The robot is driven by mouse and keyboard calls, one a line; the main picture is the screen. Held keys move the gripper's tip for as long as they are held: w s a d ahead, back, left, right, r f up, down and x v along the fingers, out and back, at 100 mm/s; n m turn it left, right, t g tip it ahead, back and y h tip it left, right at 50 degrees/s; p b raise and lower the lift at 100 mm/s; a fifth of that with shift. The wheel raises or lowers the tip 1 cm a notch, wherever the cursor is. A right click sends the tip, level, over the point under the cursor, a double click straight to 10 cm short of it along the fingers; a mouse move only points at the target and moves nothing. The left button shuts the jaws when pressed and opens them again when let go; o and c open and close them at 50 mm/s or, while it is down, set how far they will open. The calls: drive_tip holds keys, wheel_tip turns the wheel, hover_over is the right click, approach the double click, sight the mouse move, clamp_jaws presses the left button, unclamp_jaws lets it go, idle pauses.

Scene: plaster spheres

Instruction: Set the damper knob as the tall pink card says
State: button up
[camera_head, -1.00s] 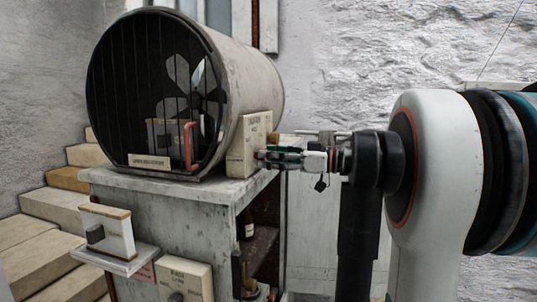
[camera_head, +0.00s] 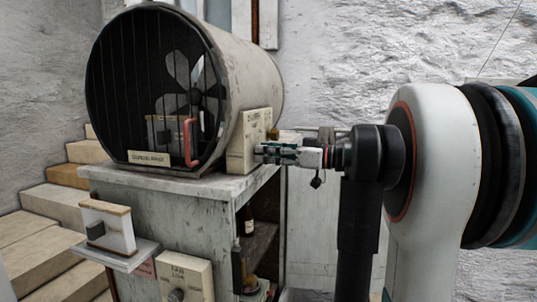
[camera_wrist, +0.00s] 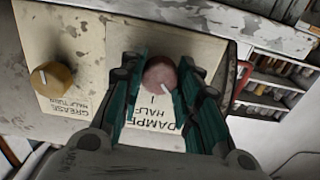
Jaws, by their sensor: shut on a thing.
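The damper knob (camera_wrist: 160,74) is round and dull pink, with a pale pointer mark near its lower edge in the wrist view. It sits on a cream panel lettered "DAMPE…" (camera_wrist: 150,139), partly covered by my fingers. My gripper (camera_wrist: 162,82) is shut on this knob, one teal finger on each side. In the head view my gripper (camera_head: 260,151) reaches from the right to the cream panel (camera_head: 247,140) beside the drum; the knob is hidden there. I cannot make out a tall pink card; only a small pinkish label (camera_head: 144,269) shows below the little shelf.
A yellow knob (camera_wrist: 52,79) marked "GREASE HALF TURN" is left of the damper knob. A large drum with a fan (camera_head: 185,85) stands on a worn cabinet (camera_head: 165,205). Another knob box (camera_head: 185,279) is lower down. Steps (camera_head: 50,205) lie at left.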

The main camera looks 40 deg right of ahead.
drive_tip(key=shift+m, duration=0.3)
drive_tip(key=shift+m+b, duration=1.3)
drive_tip(key=shift+m, duration=2.7)
drive_tip(key=o, duration=1.1)
drive_tip(key=shift+s, duration=0.1)
drive_tip(key=v, duration=1.2)
